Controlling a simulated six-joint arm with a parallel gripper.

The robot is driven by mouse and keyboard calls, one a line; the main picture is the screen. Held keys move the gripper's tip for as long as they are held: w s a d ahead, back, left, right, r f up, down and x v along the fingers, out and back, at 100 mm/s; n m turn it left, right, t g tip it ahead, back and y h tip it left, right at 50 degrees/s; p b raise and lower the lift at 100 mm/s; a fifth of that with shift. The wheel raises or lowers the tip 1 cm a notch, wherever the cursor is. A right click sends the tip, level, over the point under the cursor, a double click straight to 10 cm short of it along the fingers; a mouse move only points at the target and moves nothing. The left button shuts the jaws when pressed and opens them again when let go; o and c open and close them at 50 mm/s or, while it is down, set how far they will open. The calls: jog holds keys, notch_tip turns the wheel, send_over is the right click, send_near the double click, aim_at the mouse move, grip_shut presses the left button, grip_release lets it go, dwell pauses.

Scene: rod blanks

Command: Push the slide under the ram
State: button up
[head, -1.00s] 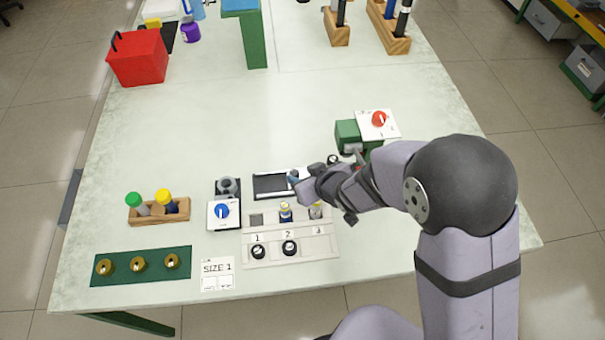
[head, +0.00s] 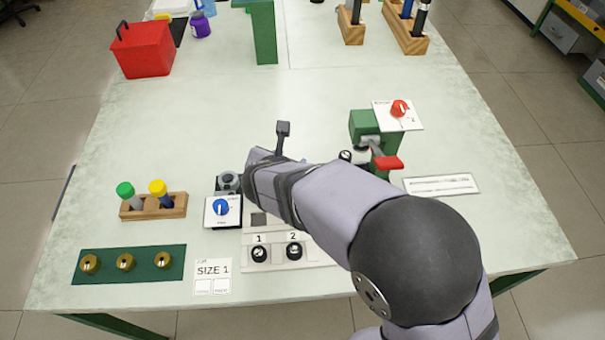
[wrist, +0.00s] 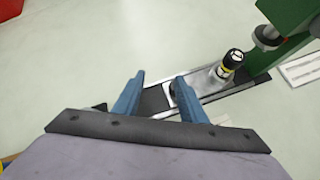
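In the wrist view my gripper (wrist: 159,76) has its two blue fingers apart, with only the dark track (wrist: 152,101) and its metal rails showing between them. The slide (wrist: 206,85) is a pale metal piece in this track, just right of the right finger; I cannot tell if they touch. A black-capped part with a yellow band (wrist: 233,61) stands on it. The ram (wrist: 267,38) is a grey cylinder on the green press, up and right of that part. In the head view the press (head: 363,126) has a red lever (head: 387,162); my arm hides the fingers and most of the track.
A blue-dial unit (head: 221,207) stands left of my wrist, beside a panel with black knobs (head: 260,253). A wooden block with green- and yellow-capped pieces (head: 153,207) and a green strip with brass pieces (head: 128,264) lie further left.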

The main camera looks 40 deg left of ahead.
jog(key=shift+n+h, duration=0.6)
jog(key=shift+w+d+f+p, duration=0.25)
jog(key=shift+w+f, duration=0.25)
jog(key=shift+f, duration=0.4)
jog(key=shift+w+d+f+p, duration=0.25)
jog(key=shift+w+f, duration=0.3)
jog(key=shift+f, duration=0.35)
jog(key=shift+w+d+f+p, duration=0.15)
jog(key=shift+w+f+p, duration=0.3)
jog(key=shift+f, duration=0.45)
jog(key=shift+w, duration=0.1)
grip_shut()
